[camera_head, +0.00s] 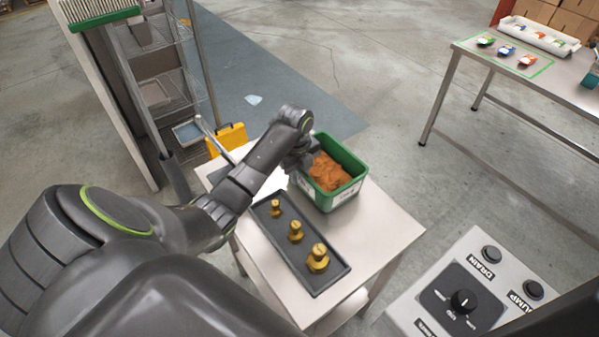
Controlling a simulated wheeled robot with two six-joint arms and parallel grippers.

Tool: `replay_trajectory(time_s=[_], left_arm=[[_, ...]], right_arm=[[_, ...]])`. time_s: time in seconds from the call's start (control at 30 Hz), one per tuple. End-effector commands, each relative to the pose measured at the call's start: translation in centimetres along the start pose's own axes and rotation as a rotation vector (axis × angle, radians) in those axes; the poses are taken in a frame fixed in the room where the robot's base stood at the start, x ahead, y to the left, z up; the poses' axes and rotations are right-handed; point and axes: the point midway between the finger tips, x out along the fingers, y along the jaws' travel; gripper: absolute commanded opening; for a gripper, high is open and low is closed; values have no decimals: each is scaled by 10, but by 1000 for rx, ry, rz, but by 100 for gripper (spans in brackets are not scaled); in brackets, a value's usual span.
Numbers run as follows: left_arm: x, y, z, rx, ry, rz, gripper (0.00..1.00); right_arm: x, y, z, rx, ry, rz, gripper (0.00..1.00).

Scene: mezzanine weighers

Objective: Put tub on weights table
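The green tub (338,198), filled with orange-brown pieces, is upright at the far corner of the small pale table (384,231). A dark tray (316,281) with three brass weights (296,232) lies on the same table, nearer to me. I cannot tell whether the tub's base rests on the tabletop or is slightly above it. My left gripper (304,161) is at the tub's left rim, pointing down. Its fingertips are mostly hidden, so I cannot see whether they are closed on the rim. My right gripper is out of view.
A wire rack (165,82) stands behind on the left, with a yellow case (227,138) near its base. A control panel (462,290) is at the lower right. Another table (563,88) with small coloured items is at the far right. Open floor lies between.

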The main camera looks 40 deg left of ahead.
Motion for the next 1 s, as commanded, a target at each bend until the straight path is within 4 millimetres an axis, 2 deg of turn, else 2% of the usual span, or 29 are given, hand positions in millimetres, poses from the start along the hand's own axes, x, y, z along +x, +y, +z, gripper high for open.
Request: replay_trajectory(time_s=[0.13, 0.23, 0.37, 0.47, 0.5, 0.73, 1.0], left_arm=[[-8, -1, 1, 0, -2, -2, 26], [-23, -1, 1, 2, -3, -4, 26], [-52, -1, 1, 2, -6, -6, 26], [-81, -1, 1, 2, -5, -5, 26], [-88, -1, 0, 0, 0, 0, 26], [-112, -1, 0, -1, 1, 0, 26], [-123, 0, 0, -1, 1, 0, 26]], right_arm=[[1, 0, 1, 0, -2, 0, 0], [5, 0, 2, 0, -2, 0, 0], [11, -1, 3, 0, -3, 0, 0], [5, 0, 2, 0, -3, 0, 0], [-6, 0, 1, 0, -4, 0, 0], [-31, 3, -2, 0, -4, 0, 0], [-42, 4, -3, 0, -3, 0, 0]])
